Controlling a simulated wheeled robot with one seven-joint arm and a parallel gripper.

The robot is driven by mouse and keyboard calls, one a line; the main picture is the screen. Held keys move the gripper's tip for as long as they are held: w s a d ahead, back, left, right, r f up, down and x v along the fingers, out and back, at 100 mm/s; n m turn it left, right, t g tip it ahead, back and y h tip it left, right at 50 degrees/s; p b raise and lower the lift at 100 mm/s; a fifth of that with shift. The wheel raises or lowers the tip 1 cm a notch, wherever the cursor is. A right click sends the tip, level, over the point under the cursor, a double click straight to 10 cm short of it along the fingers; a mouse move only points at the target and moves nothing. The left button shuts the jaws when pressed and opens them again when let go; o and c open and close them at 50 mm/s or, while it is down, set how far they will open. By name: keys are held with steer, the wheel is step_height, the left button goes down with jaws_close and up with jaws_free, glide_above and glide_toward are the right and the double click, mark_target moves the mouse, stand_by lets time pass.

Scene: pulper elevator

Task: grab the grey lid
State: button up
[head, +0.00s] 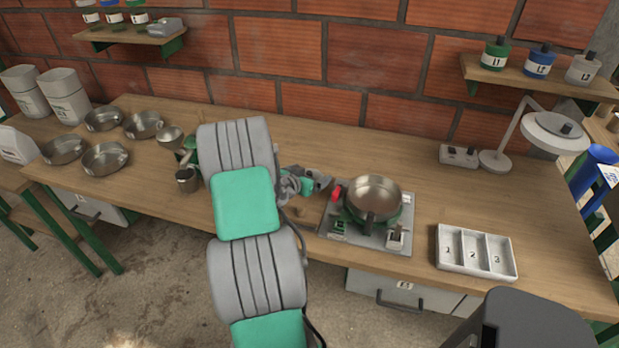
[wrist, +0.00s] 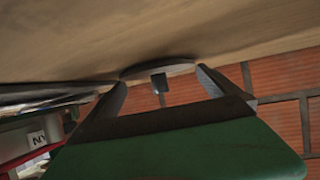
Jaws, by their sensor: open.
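The grey lid (wrist: 157,69) shows in the wrist view as a thin flat disc with a dark knob (wrist: 160,83). The picture is upside down, so the lid lies on the wooden bench with its knob up. My gripper (wrist: 160,77) is open, its two fingers at either side of the lid in the picture; I cannot tell whether they touch it. In the head view my gripper (head: 319,183) is low over the bench, just left of the hot plate. I cannot make out the lid for certain there.
A steel pot (head: 374,194) stands on the hot plate (head: 383,237), close right of my gripper. A white numbered tray (head: 447,262) is farther right. Several steel pans (head: 105,158) stand at the left. The brick wall (head: 370,75) closes off the back. Bench behind the gripper is clear.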

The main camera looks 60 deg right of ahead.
steer(key=shift+c, duration=0.4)
steer(key=c, duration=1.1)
steer(key=shift+r, duration=0.15)
